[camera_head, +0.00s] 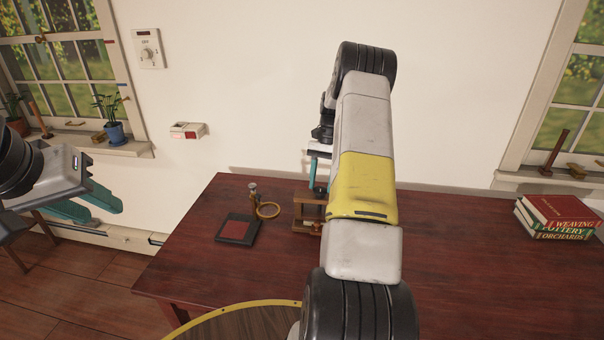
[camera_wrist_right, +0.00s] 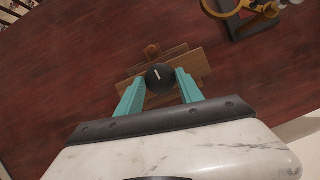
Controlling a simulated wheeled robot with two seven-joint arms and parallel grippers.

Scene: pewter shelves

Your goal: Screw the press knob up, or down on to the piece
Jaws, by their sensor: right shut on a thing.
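The wooden press (camera_head: 306,213) stands on the dark red table, partly hidden behind my right arm in the head view. In the right wrist view, the press (camera_wrist_right: 190,66) is seen from above, with its round black knob (camera_wrist_right: 160,77) bearing a pale line mark. My right gripper (camera_wrist_right: 160,82) is above the press, its teal fingers on either side of the knob and shut on it. In the head view the right gripper (camera_head: 318,178) is mostly hidden by the arm. My left gripper (camera_head: 94,204) is at the far left, off the table, with its teal fingers apart and empty.
A black pad with a red top (camera_head: 238,229) and a brass ring on a stand (camera_head: 267,210) are left of the press. Several books (camera_head: 558,217) lie at the table's right. A yellow-rimmed round thing (camera_head: 235,312) is at the front. The table's middle right is clear.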

